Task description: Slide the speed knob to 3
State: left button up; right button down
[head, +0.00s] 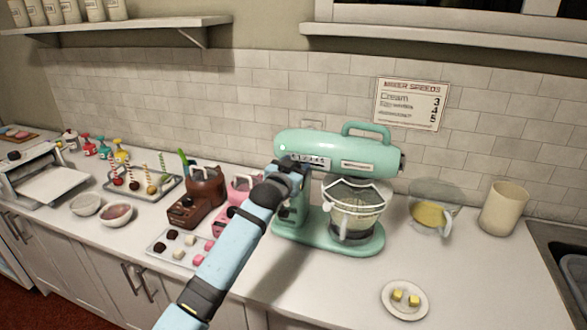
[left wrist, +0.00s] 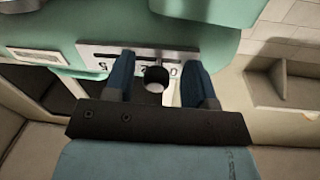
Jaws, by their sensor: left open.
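The mint-green stand mixer (head: 345,150) stands on the counter with its glass bowl (head: 352,210) under the head. Its speed scale (head: 308,159) is on the side of the head. In the left wrist view the scale plate (left wrist: 95,52) appears upside down, with some digits partly hidden. The dark round speed knob (left wrist: 156,79) sits between the two blue fingers of my left gripper (left wrist: 157,88). The fingers are open, with a visible gap on each side of the knob. In the head view, my left gripper (head: 291,168) is right at the scale. My right gripper is not in view.
A mixer speeds sign (head: 410,104) hangs on the wall. A plate of butter cubes (head: 405,299), a jug of yellow liquid (head: 430,215) and a beige canister (head: 503,208) stand right of the mixer. A brown machine (head: 198,198) and a tray of sweets (head: 183,249) are on the left.

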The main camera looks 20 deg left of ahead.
pick_arm(q)
jog(key=s+a+b, duration=0.2)
jog(key=s, duration=1.1)
jog(key=shift+s, duration=0.35)
jog(key=s+d+f+g+p, duration=0.1)
jog(key=s+f+g+p, duration=0.1)
jog(key=s+f, duration=0.65)
jog(key=s+d+f+g+p, duration=0.1)
jog(key=s+f+g, duration=0.1)
jog(key=s+f, duration=0.65)
jog(key=s+d+f+g+h+p, duration=0.1)
jog(key=s+d+f+g+p, duration=0.1)
jog(key=s+f, duration=1.1)
jog(key=s, duration=0.3)
jog(key=shift+s+f+g, duration=0.15)
jog(key=shift+g, duration=0.25)
jog(key=shift+c, duration=0.2)
